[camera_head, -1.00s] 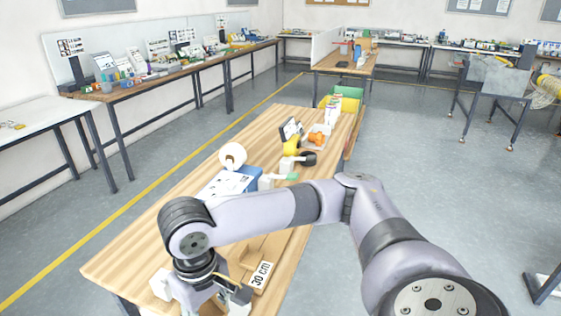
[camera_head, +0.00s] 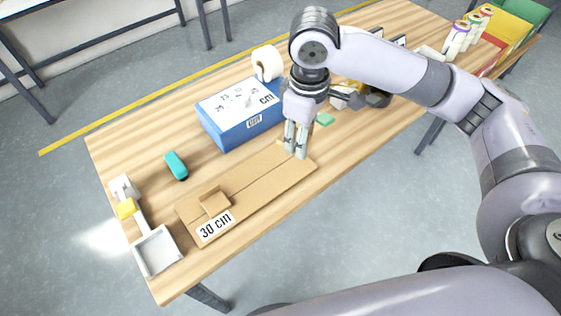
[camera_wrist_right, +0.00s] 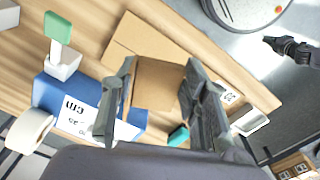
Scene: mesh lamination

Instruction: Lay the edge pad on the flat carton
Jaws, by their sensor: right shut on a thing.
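The flat carton (camera_head: 255,185), a long brown sheet with a "30 cm" label at its left end, lies along the table's near edge. It also shows in the right wrist view (camera_wrist_right: 125,38). My right gripper (camera_head: 296,150) is above the carton's right end. In the right wrist view it is shut on a brown cardboard piece, the edge pad (camera_wrist_right: 157,85), held between the fingers. The pad barely shows in the head view, and I cannot tell whether it touches the carton. My left gripper (camera_wrist_right: 268,42) seems to be the dark shape at the wrist view's right, too small to read.
A small cardboard block (camera_head: 214,201) sits on the carton beside its label. A blue box (camera_head: 240,115) and a white roll (camera_head: 267,62) stand behind. A teal item (camera_head: 176,166) and a white dustpan (camera_head: 156,250) lie to the left. Bare table lies between.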

